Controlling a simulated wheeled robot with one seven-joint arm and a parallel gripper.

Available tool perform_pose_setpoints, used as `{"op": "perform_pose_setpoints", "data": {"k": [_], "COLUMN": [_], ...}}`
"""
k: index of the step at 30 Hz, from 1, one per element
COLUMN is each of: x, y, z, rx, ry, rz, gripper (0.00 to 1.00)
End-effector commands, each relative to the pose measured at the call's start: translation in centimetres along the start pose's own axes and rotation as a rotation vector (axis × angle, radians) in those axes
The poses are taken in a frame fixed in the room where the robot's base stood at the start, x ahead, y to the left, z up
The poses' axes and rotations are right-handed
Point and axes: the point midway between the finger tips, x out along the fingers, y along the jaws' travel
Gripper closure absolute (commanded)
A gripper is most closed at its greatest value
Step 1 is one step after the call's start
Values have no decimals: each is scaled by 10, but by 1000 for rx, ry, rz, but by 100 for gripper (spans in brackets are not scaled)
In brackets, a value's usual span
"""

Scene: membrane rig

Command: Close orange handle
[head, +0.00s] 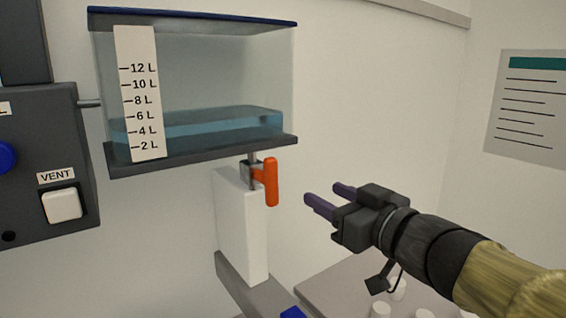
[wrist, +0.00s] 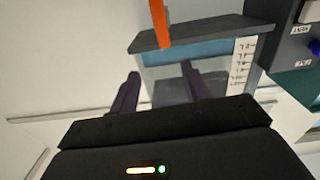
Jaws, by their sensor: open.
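The orange handle (head: 271,182) sits on a small grey valve under the clear water tank (head: 200,75) in the head view. Its grip hangs straight down. In the wrist view the orange handle (wrist: 158,22) shows at the top edge, partly cut off, in front of the tank. My gripper (head: 325,197) is open and empty, to the right of the handle and a little lower, with a gap between them. Its two fingers (wrist: 158,85) also show in the wrist view, apart with nothing between them.
A white block (head: 240,225) stands below the tank, behind the handle. A dark panel (head: 45,165) with a white VENT button (head: 62,205) is at left. A table (head: 345,285) with several white round items lies below my arm. A notice (head: 528,108) hangs at right.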

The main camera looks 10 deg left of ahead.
Motion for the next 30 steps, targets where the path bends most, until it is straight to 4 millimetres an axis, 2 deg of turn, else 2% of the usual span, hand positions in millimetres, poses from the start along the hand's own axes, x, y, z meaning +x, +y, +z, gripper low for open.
{"op": "perform_pose_setpoints", "data": {"k": [3, 14, 20, 30], "x": [0, 5, 29, 90], "y": [-7, -6, -6, -8], "z": [-5, -4, -4, -4], "rx": [-4, -2, -1, -1], "ry": [7, 4, 3, 2], "rz": [-28, -23, -25, -25], "gripper": [53, 53, 53, 53]}}
